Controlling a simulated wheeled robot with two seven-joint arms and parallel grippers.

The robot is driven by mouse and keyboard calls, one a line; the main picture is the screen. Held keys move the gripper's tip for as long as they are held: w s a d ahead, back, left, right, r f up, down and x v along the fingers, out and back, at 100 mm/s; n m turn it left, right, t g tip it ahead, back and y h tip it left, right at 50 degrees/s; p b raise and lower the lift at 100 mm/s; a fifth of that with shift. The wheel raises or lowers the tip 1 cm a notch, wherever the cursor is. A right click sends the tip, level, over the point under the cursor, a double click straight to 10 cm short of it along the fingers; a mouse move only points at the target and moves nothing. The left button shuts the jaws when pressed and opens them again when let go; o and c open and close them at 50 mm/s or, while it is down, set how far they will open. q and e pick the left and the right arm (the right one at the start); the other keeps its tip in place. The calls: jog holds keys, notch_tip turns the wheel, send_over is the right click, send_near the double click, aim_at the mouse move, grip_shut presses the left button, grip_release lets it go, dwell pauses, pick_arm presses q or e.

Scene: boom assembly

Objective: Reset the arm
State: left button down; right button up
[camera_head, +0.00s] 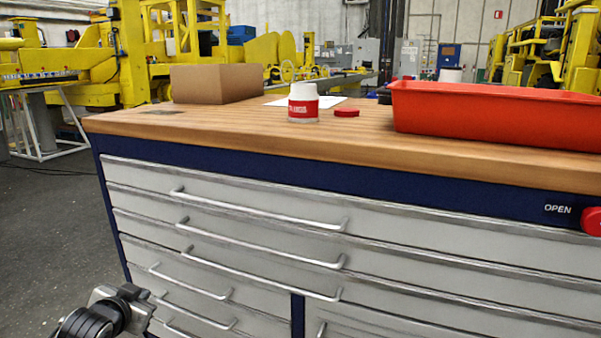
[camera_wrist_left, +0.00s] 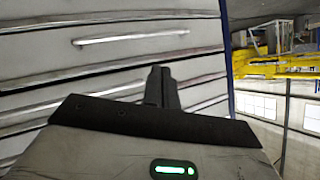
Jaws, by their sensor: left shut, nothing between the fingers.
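My left gripper (camera_head: 122,298) shows at the lower left of the head view, low in front of the workbench drawers. In the left wrist view its fingers (camera_wrist_left: 161,87) are together and empty, with the drawer fronts (camera_wrist_left: 110,50) behind them. I cannot tell whether it touches a drawer. My right gripper does not show in either view.
The workbench has a wooden top (camera_head: 230,125) and several drawers with bar handles (camera_head: 255,212). On top are a cardboard box (camera_head: 215,84), a white and red container (camera_head: 303,103), a red lid (camera_head: 346,113) and a red tray (camera_head: 490,115). Free floor (camera_head: 45,215) lies at left.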

pick_arm(q)
jog(key=s+d+f+g+h, duration=0.1)
jog(key=s+d+f+h, duration=0.1)
jog(key=s+d+f, duration=0.35)
jog(key=s+d+f+g+h, duration=0.1)
jog(key=s+d+f+h, duration=0.15)
jog(key=s+d, duration=0.5)
jog(key=s+d+f+h+b, duration=0.1)
jog(key=s+d+h+b, duration=0.2)
jog(key=s+d, duration=1.1)
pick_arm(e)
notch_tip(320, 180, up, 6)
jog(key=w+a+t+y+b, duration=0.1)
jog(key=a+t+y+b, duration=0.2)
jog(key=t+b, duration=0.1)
pick_arm(q)
jog(key=a+r+y+p, duration=0.1)
jog(key=a+r+p, duration=0.1)
jog(key=r+p, duration=0.5)
jog(key=s+a+r+n+y+p, duration=0.1)
jog(key=r+p, duration=0.7)
jog(key=p, duration=0.8)
jog(key=shift+a, duration=0.45)
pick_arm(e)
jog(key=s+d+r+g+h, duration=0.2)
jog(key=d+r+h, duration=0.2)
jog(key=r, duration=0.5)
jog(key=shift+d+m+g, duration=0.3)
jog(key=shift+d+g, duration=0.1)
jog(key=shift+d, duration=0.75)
